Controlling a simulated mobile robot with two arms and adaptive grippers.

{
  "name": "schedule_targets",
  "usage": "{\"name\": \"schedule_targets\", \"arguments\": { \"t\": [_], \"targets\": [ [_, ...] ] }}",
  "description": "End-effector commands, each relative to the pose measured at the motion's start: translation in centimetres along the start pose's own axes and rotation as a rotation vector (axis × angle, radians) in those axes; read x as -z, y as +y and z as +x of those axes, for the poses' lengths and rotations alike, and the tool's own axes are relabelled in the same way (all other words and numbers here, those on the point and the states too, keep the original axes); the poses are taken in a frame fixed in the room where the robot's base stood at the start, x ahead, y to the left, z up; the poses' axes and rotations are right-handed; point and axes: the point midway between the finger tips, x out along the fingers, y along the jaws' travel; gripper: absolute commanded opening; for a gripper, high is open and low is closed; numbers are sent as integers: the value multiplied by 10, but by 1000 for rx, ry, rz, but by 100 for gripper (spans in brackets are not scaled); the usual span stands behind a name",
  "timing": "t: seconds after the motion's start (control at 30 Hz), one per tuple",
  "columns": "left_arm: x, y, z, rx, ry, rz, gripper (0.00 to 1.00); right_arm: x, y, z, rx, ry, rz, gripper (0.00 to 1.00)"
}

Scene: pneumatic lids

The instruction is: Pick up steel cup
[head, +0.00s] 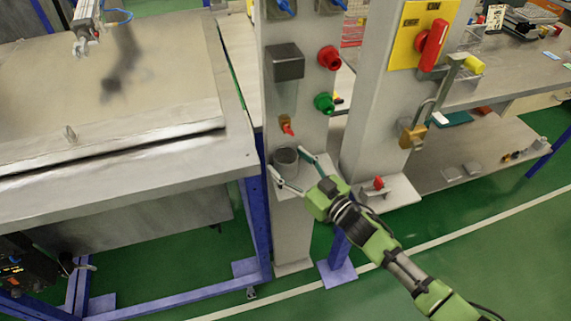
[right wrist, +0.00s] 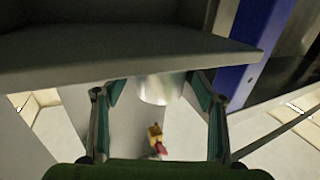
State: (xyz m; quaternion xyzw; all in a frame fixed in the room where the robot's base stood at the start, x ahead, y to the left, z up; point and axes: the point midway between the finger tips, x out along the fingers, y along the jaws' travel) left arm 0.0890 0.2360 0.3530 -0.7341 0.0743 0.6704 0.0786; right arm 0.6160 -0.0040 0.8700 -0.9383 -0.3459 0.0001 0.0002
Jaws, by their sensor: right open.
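The steel cup (head: 286,158) stands upright on a small metal shelf (head: 290,187) on the front of a grey post. My right gripper (head: 288,170) is open, with one finger to the left of the cup and the other to its right. In the right wrist view, which looks upside down, the cup (right wrist: 160,88) is between the two fingers of the right gripper (right wrist: 157,92). Visible gaps separate the cup from both fingers. My left gripper is not in view.
A small red-handled brass tap (head: 287,127) is just above the cup; it also shows in the right wrist view (right wrist: 155,138). Green (head: 324,102) and red (head: 329,58) knobs are higher on the post. A metal-topped bench (head: 110,160) is close on the left. A padlock (head: 412,134) hangs at right.

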Motion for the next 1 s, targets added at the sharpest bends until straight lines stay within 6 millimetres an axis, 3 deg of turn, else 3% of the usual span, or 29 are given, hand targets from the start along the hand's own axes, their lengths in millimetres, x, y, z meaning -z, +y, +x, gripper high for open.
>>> {"name": "schedule_targets", "arguments": {
  "t": [0.27, 0.4, 0.43, 0.83, 1.0],
  "targets": [
    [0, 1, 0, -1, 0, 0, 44, -1, 0, 2, 0, -1, 0, 62],
    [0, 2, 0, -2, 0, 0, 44, -1, 0, 2, 0, -1, 0, 25],
    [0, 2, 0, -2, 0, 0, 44, -1, 0, 2, 0, -1, 0, 21],
    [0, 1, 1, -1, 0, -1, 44, 1, 0, 1, 1, 0, -1, 18],
    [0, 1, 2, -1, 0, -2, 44, 11, -2, -2, 2, 2, -2, 18]
  ]
}}
